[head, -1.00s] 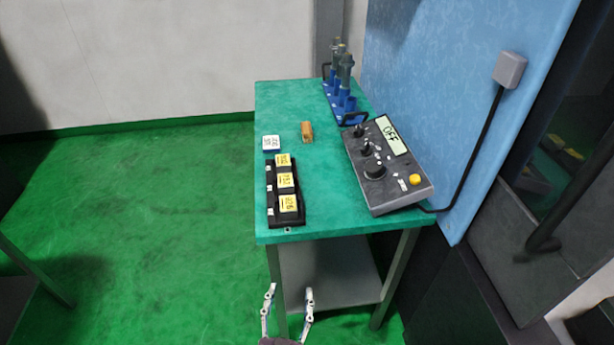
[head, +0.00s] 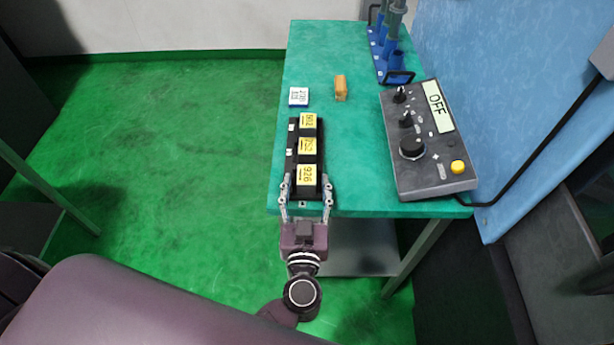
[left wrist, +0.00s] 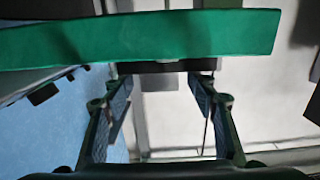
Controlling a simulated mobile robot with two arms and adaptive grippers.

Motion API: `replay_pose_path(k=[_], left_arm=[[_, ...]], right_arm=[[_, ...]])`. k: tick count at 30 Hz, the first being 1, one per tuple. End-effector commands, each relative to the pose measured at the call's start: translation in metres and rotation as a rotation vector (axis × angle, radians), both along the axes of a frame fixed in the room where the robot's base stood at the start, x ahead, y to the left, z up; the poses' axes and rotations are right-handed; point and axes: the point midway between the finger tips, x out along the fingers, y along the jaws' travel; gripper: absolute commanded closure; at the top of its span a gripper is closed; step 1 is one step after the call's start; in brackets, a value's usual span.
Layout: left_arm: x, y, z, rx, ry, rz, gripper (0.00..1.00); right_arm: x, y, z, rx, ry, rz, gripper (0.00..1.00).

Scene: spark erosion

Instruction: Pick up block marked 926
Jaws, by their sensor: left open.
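The block marked 926 (head: 307,178) has a yellow top and sits in the near slot of a black rack (head: 301,198) on the green table. Blocks marked 752 (head: 307,148) and 902 (head: 308,121) sit behind it. My left gripper (head: 306,188) is open, its fingertips on either side of the rack's near end, close to block 926. Contact cannot be made out. In the left wrist view the open fingers (left wrist: 158,85) spread below the green table edge (left wrist: 140,40), and the block is not recognisable there. My right gripper is not in view.
A white-topped block (head: 299,97) and a wooden-coloured block (head: 341,88) lie beyond the rack. A grey control box (head: 425,145) reading OFF stands to the right. A blue holder (head: 392,62) is at the back. The table between rack and control box is clear.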

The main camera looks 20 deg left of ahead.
Motion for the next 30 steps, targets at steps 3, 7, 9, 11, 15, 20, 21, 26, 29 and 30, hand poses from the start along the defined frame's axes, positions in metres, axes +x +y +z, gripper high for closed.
replay_pose_path(k=[3, 7, 9, 11, 15, 20, 21, 26, 29, 30], left_arm=[[0.017, 0.005, -0.001, 0.002, -0.001, 0.000, 0.47], [0.025, 0.008, -0.002, 0.001, 0.000, 0.000, 0.47], [0.026, 0.008, -0.002, 0.001, 0.000, 0.000, 0.47], [0.026, 0.008, -0.003, 0.001, 0.001, 0.000, 0.47], [0.026, 0.008, -0.003, 0.000, 0.000, 0.000, 0.52], [0.026, 0.008, -0.003, 0.000, 0.000, 0.000, 0.69], [0.026, 0.008, -0.003, 0.000, 0.000, 0.000, 0.74], [0.026, 0.008, -0.003, 0.000, 0.000, 0.000, 0.91], [0.026, 0.008, -0.003, 0.000, 0.000, 0.000, 1.00], [0.026, 0.008, -0.001, 0.001, -0.002, 0.000, 1.00]], right_arm=[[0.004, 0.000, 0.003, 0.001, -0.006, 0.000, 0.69], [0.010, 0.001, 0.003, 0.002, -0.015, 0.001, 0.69], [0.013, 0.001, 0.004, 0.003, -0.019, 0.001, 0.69], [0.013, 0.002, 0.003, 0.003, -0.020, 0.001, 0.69], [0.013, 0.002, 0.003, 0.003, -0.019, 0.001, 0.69], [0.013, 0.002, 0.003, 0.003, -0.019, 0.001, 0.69], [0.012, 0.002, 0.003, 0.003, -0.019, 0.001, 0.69], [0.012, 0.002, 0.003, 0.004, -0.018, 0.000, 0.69], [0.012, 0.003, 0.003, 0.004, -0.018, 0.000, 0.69], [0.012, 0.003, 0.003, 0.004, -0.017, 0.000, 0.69]])
